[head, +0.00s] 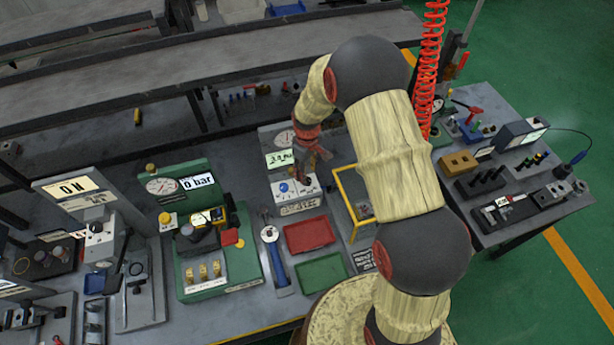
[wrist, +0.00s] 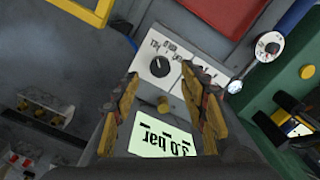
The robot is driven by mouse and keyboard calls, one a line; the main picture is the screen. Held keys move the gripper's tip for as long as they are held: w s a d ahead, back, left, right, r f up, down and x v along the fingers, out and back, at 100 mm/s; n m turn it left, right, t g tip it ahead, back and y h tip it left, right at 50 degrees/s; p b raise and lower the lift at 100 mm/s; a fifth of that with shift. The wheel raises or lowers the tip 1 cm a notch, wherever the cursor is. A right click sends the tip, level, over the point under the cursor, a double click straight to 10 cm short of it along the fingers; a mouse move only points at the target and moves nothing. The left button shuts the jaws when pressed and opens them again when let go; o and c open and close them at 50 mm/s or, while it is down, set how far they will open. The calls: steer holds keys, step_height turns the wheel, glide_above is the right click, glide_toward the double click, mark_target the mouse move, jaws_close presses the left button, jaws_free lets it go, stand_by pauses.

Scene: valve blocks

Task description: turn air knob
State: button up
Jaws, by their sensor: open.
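A grey valve block with a white face plate (head: 296,187) and a lit display (head: 279,158) stands at the centre of the head view. In the wrist view a round black knob (wrist: 160,66) with a white pointer mark sits on the white plate. A small brass fitting (wrist: 163,104) and the upside-down display (wrist: 160,142) lie on its near side. My gripper (wrist: 160,76) is open, with one finger on each side of the knob's line; I cannot tell whether either touches it. In the head view my gripper (head: 314,163) hangs over the block and partly hides the plate.
A yellow frame (head: 345,198) stands close on the right of the block. Red (head: 309,234) and green (head: 321,271) trays and a blue-handled tool (head: 278,263) lie in front. A green station (head: 213,247) reading 0 bar stands to the left.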

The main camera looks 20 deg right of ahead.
step_height(320, 180, up, 8)
steer(key=shift+f, duration=0.15)
stand_by(0.6)
